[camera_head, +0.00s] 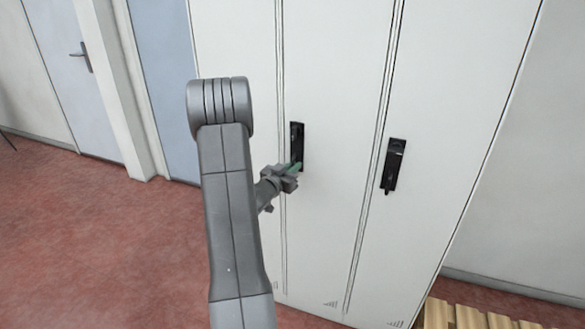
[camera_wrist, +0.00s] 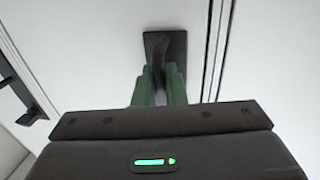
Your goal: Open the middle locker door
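The middle locker door (camera_head: 340,60) is a tall white panel, flush with its neighbours and shut. Its black handle (camera_head: 297,132) sits on a dark plate at the door's left side. My gripper (camera_head: 296,166) is at the lower part of this handle, with green fingers. In the wrist view the handle (camera_wrist: 160,46) stands between the two green fingertips (camera_wrist: 160,72), one finger on each side. The gap between the fingers is narrow and the lever appears to fill it. The lever's lower end is partly hidden by the fingers.
The right locker door has a similar black handle (camera_head: 393,165). The left locker door (camera_head: 237,40) is partly behind my arm. A wooden slatted surface (camera_head: 470,317) lies at the bottom right. Red floor (camera_head: 90,240) is free at the left, before a pale door (camera_head: 65,60).

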